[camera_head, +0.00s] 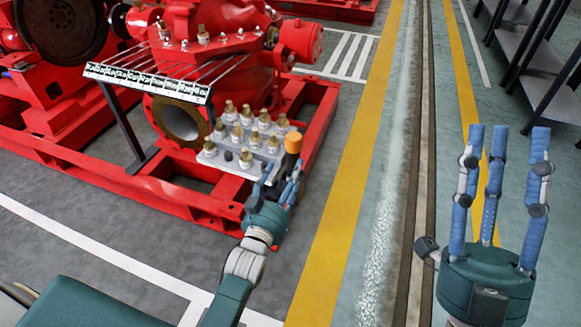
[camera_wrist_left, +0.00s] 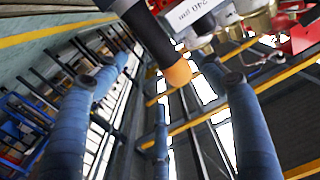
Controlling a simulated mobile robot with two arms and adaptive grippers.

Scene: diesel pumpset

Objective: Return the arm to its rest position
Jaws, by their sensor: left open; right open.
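My left gripper (camera_head: 283,175) is in front of the right end of a grey plate on the red pumpset (camera_head: 215,75). Its blue fingers are open, and they also show spread in the left wrist view (camera_wrist_left: 163,80). A black tool-like thing with an orange end (camera_head: 293,143) stands close to the fingertips. In the left wrist view its orange end (camera_wrist_left: 178,73) appears between the fingers; whether they touch it I cannot tell. My right gripper (camera_head: 505,145) is open and empty, fingers pointing up, over the floor at the right.
The grey plate (camera_head: 210,152) bears several brass-topped fittings. A labelled strip (camera_head: 148,82) with thin rods stands over the red base frame (camera_head: 100,183). Dark shelves (camera_head: 535,65) stand at the upper right. The yellow-striped floor (camera_head: 340,225) between pumpset and right gripper is clear.

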